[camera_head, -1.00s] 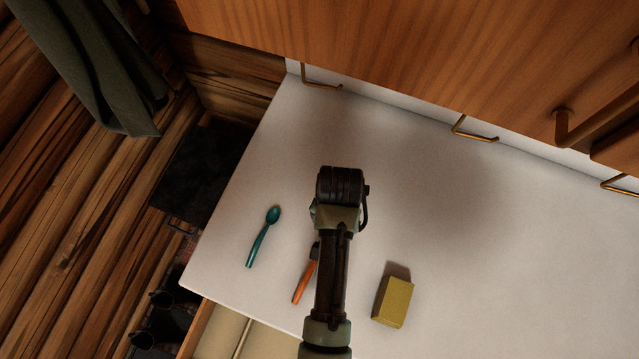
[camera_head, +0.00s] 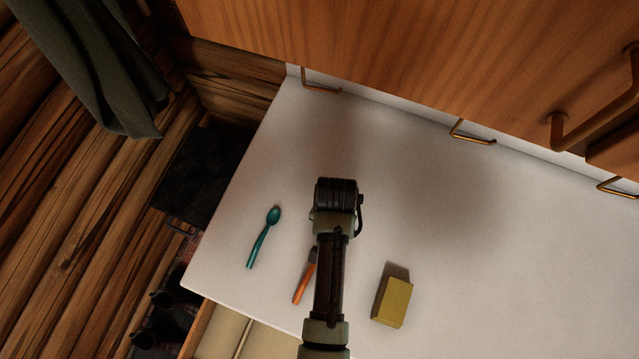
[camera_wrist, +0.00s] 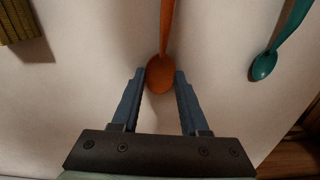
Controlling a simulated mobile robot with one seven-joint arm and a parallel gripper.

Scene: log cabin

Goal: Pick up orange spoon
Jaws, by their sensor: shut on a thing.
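The orange spoon (camera_wrist: 161,73) lies on the white countertop, its bowl between the two fingers of my gripper (camera_wrist: 160,75) in the wrist view. The fingers are shut on the bowl at its sides. In the head view the orange handle (camera_head: 304,283) shows to the left of my arm. The arm hides the spoon's bowl and my fingertips there. A teal spoon (camera_head: 263,238) lies to the left of the orange one, and also shows at the upper right of the wrist view (camera_wrist: 264,65).
A yellow block (camera_head: 392,302) stands on the white countertop (camera_head: 480,230) right of my arm. An open drawer (camera_head: 215,335) is below the counter's front edge. Wooden cabinets (camera_head: 400,50) with metal handles overhang the back. The counter's right side is clear.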

